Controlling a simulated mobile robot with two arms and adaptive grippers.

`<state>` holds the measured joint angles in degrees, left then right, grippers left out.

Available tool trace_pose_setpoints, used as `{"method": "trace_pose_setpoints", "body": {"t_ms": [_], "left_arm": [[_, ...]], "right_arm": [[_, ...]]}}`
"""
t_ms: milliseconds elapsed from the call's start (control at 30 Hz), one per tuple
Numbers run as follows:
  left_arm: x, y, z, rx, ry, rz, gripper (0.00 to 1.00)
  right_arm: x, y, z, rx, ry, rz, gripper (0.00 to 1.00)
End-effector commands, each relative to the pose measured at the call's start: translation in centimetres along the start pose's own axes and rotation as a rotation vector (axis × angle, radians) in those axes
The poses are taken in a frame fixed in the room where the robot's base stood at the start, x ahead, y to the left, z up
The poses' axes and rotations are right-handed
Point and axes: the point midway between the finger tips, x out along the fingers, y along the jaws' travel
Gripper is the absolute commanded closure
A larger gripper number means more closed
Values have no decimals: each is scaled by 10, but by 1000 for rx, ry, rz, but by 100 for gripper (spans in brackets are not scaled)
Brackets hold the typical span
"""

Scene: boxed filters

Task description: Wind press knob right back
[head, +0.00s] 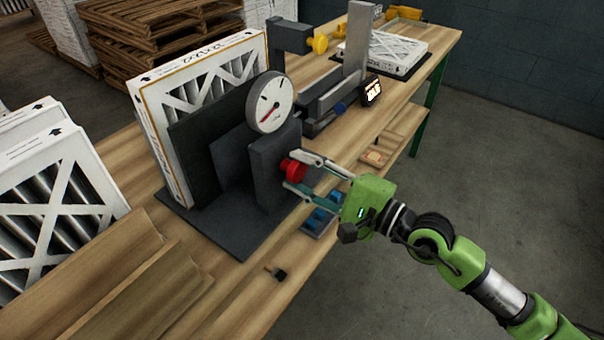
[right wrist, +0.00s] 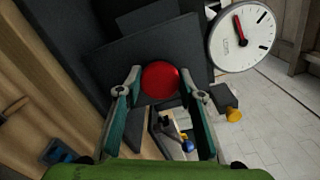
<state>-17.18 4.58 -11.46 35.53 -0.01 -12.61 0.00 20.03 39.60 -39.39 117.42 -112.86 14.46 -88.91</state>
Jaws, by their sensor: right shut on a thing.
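The press is a dark grey fixture on a base plate (head: 213,235) on the workbench, with a round white dial (head: 270,102) on top; the dial also shows in the right wrist view (right wrist: 243,38). The red press knob (head: 293,169) sticks out of the front of its block. A boxed filter (head: 150,120) stands upright behind the dark plates of the press. My right gripper (head: 298,172) has its fingers on either side of the knob and is shut on it. In the right wrist view the knob (right wrist: 160,80) sits between the fingertips. My left gripper is not in view.
A second fixture with a yellow knob (head: 319,44) and a small lit display (head: 372,91) stands farther along the bench. A filter (head: 393,51) lies flat at the far end. Blue items sit in a tray (head: 318,222) by the front edge. Cardboard (head: 100,275) lies at left.

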Motion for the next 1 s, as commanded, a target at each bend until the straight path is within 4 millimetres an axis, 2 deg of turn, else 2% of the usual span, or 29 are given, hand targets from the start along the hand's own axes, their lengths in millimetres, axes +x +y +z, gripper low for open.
{"method": "trace_pose_setpoints", "body": {"t_ms": [367,400,467,833,1000], "left_arm": [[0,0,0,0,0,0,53],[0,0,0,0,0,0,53],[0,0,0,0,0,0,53],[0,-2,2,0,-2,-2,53],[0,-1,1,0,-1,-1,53]], "right_arm": [[0,2,0,-8,0,4,86],[0,2,0,-8,0,4,62],[0,2,0,-7,-1,4,48],[-1,0,0,-5,-1,1,48],[-15,1,0,-6,1,4,48]]}}
